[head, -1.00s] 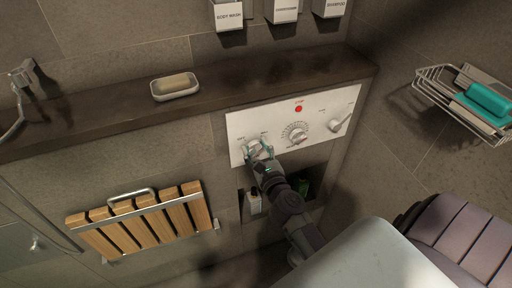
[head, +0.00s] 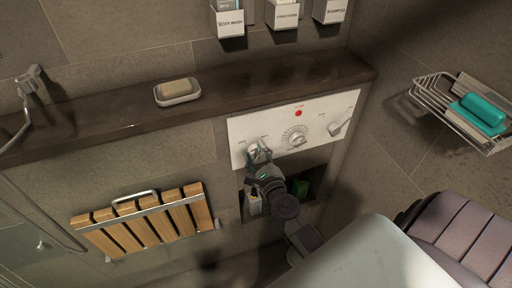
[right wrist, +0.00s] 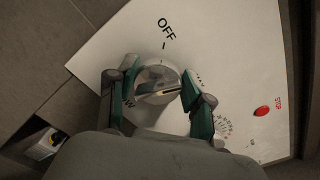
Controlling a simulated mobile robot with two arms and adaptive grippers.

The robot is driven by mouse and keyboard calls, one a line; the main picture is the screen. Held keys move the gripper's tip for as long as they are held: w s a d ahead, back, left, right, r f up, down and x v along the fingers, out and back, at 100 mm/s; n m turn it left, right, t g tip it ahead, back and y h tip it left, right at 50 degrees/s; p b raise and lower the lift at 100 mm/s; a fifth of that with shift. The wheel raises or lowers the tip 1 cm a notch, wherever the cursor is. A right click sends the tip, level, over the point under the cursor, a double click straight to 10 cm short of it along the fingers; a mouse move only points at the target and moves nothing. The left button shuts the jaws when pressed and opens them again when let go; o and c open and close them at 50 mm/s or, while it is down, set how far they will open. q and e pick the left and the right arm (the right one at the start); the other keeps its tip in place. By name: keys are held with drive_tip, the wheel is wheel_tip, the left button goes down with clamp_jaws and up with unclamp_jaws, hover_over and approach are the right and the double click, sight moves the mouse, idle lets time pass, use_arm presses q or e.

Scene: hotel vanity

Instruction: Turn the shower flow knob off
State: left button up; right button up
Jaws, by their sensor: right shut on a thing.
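The white control panel (head: 344,108) is on the wall below the dark ledge. Its left knob, the round metallic flow knob (right wrist: 158,80), sits near the printed word OFF in the right wrist view. My right gripper (head: 258,150) is at this knob, and its two green-tipped fingers (right wrist: 156,90) close on either side of it. The knob's bar lies across its face, not in line with the OFF mark. The gripper partly hides the knob in the head view. My left gripper is not in view.
A central dial (head: 297,136), a right lever (head: 337,129) and a red button (head: 298,113) share the panel. A niche with bottles (head: 254,204) lies below. A soap dish (head: 178,98) stands on the ledge; a wooden seat (head: 145,222) is left.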

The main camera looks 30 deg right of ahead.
drive_tip(key=n+p, duration=0.3)
drive_tip(key=n, duration=0.3)
drive_tip(key=shift+n, duration=0.3)
drive_tip(key=n+p, duration=0.1)
drive_tip(key=n, duration=0.3)
drive_tip(key=shift+p, duration=0.4)
drive_tip(key=shift+d+f+n+p, duration=0.1)
drive_tip(key=shift+n+p, duration=0.3)
drive_tip(key=shift+n, duration=0.5)
